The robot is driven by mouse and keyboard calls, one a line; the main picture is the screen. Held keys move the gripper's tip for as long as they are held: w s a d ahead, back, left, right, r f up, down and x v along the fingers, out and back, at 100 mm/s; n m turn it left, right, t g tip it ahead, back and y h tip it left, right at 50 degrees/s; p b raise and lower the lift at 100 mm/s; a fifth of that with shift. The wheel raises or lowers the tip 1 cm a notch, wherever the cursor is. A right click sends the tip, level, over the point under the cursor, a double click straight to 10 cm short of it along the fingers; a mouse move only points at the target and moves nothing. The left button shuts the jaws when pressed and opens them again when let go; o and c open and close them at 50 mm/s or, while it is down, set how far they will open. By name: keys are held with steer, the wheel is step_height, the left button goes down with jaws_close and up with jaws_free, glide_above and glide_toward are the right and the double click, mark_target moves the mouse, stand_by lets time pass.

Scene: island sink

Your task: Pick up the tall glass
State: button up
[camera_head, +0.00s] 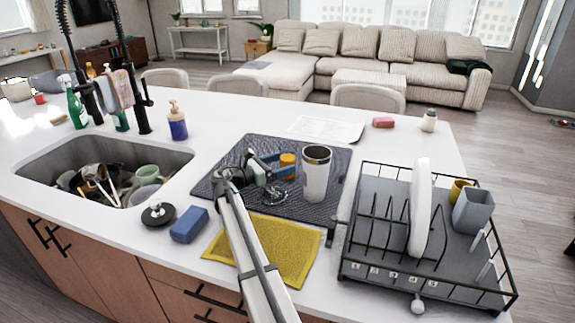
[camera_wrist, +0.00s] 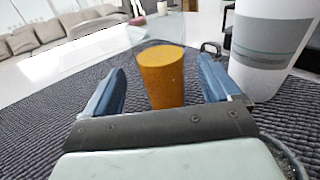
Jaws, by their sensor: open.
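No thing is plainly a tall clear glass. The tallest vessel is a white tumbler (camera_head: 316,176) with a grey band and dark rim, upright on the dark mat; it also shows at the right of the wrist view (camera_wrist: 268,45). A shorter orange cup (camera_head: 288,160) stands to its left, and in the wrist view (camera_wrist: 162,78) it appears between and beyond my fingertips. My gripper (camera_head: 277,167) is open, with blue fingers spread (camera_wrist: 160,88) and nothing held. The tumbler is outside the fingers, beyond the right one. A clear rounded rim (camera_wrist: 285,155) shows below the gripper, partly hidden.
The dark ribbed mat (camera_head: 228,165) lies on the white counter. A black dish rack (camera_head: 365,250) with a white plate stands to the right. The sink (camera_head: 60,160) is left.

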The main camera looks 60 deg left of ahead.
mark_target(292, 160)
steer(key=shift+w+a+f, duration=0.1)
steer(key=shift+w, duration=2.25)
steer(key=shift+c, duration=0.4)
steer(key=c, duration=1.1)
steer(key=shift+r, duration=0.2)
